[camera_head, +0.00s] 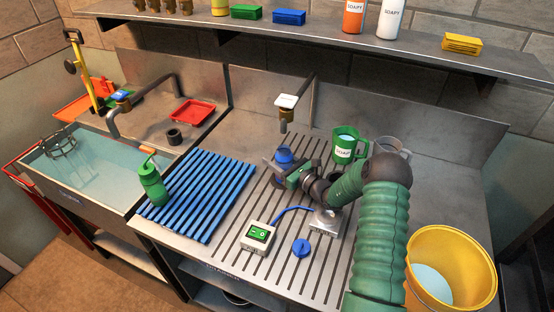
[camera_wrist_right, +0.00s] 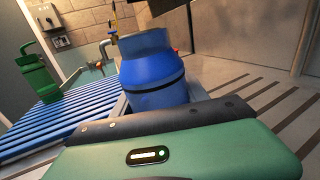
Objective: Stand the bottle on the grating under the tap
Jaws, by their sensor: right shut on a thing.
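My right gripper (camera_head: 284,174) is shut on a blue bottle (camera_head: 284,157) with a dark band, at the far side of the slotted draining area. The bottle also shows in the right wrist view (camera_wrist_right: 152,75), just beyond the jaws and roughly upright. The tap (camera_head: 284,126) with a white label hangs above the bottle. The slotted grating (camera_head: 262,212) spreads around and below it. Whether the bottle's base touches the grating is hidden by the gripper. My left gripper is not in view.
A green mug (camera_head: 346,143) is right of the bottle. A switch box (camera_head: 259,236) and blue knob (camera_head: 301,248) lie in front. A yellow bucket (camera_head: 462,250) is at right.

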